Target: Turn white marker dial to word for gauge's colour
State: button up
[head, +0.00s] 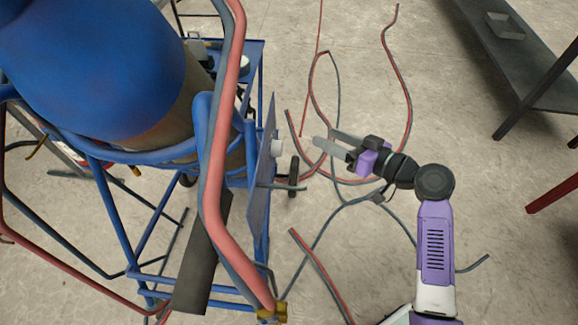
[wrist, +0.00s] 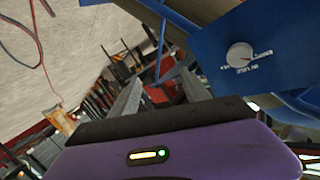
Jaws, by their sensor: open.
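The white marker dial (wrist: 240,55) is a round knob on a blue panel (wrist: 215,40) at the upper right of the wrist view. Small white words surround it, tilted and too small to read surely; which one it points to I cannot tell. In the head view the dial (head: 277,147) sticks out from the right face of the upright panel (head: 262,185). My gripper (head: 318,150) is open and empty, to the right of the dial and apart from it. In the wrist view the dial lies right of both fingers. No gauge colour can be made out.
A large blue cylinder (head: 90,70) stands in a blue tube frame (head: 115,222) at left. Red and grey hoses (head: 226,190) run down beside the panel. More hoses (head: 403,85) lie on the concrete floor. A dark bench (head: 520,60) stands at upper right.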

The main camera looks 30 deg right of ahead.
jog(key=a+r+n+g+y+b, duration=0.1)
jog(key=a+r+n+y+b, duration=0.1)
jog(key=n+y, duration=0.35)
jog(key=n+g+y, duration=0.3)
jog(key=n+y, duration=0.1)
jog(key=n, duration=0.2)
send_near(277, 149)
jog(key=w+d+f+x, duration=0.1)
jog(key=x, duration=0.7)
jog(key=shift+s+f+b, duration=0.1)
jog(key=shift+f+b, duration=0.1)
jog(key=shift+b, duration=0.25)
grip_shut()
jog(key=shift+m, duration=0.25)
